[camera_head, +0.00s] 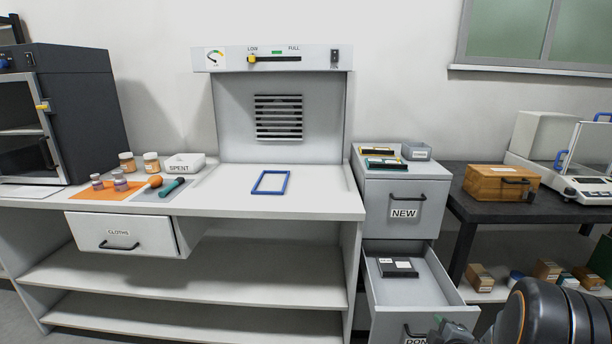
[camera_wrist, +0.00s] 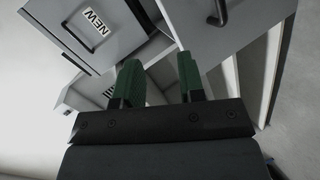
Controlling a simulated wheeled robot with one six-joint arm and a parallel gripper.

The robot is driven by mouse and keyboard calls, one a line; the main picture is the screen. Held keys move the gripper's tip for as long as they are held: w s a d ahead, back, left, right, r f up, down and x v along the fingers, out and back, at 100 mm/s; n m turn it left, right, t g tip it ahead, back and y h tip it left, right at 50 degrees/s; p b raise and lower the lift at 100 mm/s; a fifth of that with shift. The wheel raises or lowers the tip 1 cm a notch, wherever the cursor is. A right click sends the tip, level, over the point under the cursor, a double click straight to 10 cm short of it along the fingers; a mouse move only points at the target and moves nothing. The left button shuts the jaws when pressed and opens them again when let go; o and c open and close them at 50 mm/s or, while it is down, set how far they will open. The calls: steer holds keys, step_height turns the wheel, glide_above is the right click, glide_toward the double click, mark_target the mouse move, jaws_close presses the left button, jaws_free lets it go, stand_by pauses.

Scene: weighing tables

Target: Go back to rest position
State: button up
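My gripper (camera_wrist: 159,62) shows two green fingers set apart with nothing between them in the wrist view. In the head view my arm is at the bottom right, in front of the drawer cabinet, with the gripper's green tip partly cut off by the frame edge. The open lower drawer (camera_head: 448,288), its label partly hidden by my arm, holds a dark box (camera_head: 397,267). The drawer labelled NEW (camera_head: 430,200) is shut above it and also shows in the wrist view (camera_wrist: 65,38).
The CLOTHS drawer (camera_head: 150,236) stands out a little under the white bench (camera_head: 330,203). A blue frame (camera_head: 256,191) lies on the bench. A dark table (camera_head: 560,207) with a wooden box (camera_head: 500,183) and a balance (camera_head: 590,188) stands right, near my arm.

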steer(key=a+r+m+g+p, duration=0.35)
steer(key=r+p, duration=0.25)
steer(key=r, duration=0.6)
steer(key=s+a+r+m+g+y+p, duration=0.1)
steer(key=s+a+r+m+g+p, duration=0.2)
steer(key=r, duration=0.7)
steer(key=s+a+r+m+g+p, duration=0.3)
steer(key=s+a+r+m+p, duration=0.3)
steer(key=s+a+r+p, duration=0.4)
steer(key=shift+s+a+r+m+y, duration=0.3)
steer(key=shift+s+a+m+y, duration=0.1)
steer(key=shift+s+a, duration=0.1)
